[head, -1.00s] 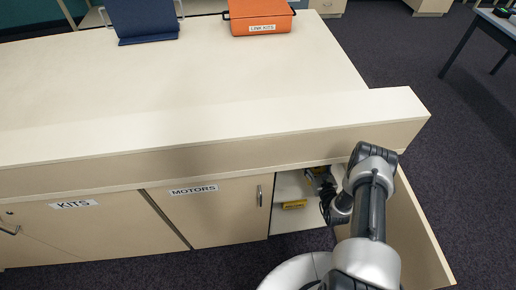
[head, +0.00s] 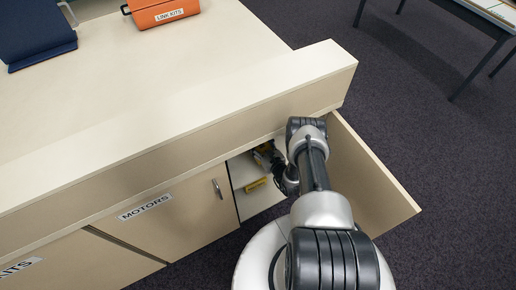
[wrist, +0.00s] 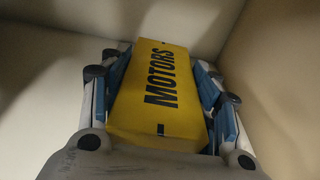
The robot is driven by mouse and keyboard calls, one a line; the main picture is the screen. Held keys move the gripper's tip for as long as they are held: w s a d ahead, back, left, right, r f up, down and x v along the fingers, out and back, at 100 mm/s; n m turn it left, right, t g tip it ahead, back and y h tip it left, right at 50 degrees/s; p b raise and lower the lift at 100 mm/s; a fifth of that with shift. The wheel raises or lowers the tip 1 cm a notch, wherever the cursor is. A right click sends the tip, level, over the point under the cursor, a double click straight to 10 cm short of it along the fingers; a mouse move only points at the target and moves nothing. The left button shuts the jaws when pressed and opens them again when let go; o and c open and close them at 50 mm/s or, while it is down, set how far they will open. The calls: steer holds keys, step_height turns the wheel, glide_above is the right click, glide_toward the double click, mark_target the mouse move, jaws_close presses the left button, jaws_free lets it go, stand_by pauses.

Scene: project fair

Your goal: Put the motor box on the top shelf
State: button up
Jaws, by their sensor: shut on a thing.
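The yellow motor box (wrist: 160,90), marked MOTORS in black, lies between my gripper's fingers (wrist: 163,95) in the wrist view. The blue-padded fingers press on its two long sides. In the head view my gripper (head: 276,160) reaches into the open cabinet compartment, with a bit of yellow (head: 264,148) showing at it. The wrist view shows pale walls around the box. Whether the box touches a surface beneath is hidden.
A second yellow item (head: 256,184) sits lower in the compartment. The cabinet door (head: 365,185) stands open right of my arm. The MOTORS door (head: 165,225) is shut. An orange LINK KITS box (head: 162,12) and a dark blue object (head: 35,30) stand on the counter (head: 150,75).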

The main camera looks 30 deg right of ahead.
steer(key=shift+f+b, duration=0.65)
steer(key=shift+f, duration=0.9)
steer(key=shift+f, duration=0.15)
steer(key=o, duration=1.7)
steer(key=shift+c, duration=0.2)
steer(key=shift+s, duration=0.1)
steer(key=s+r+p, duration=0.2)
steer(key=s+p, duration=0.2)
steer(key=s, duration=0.7)
steer(key=shift+s+d, duration=0.2)
steer(key=shift+s, duration=0.2)
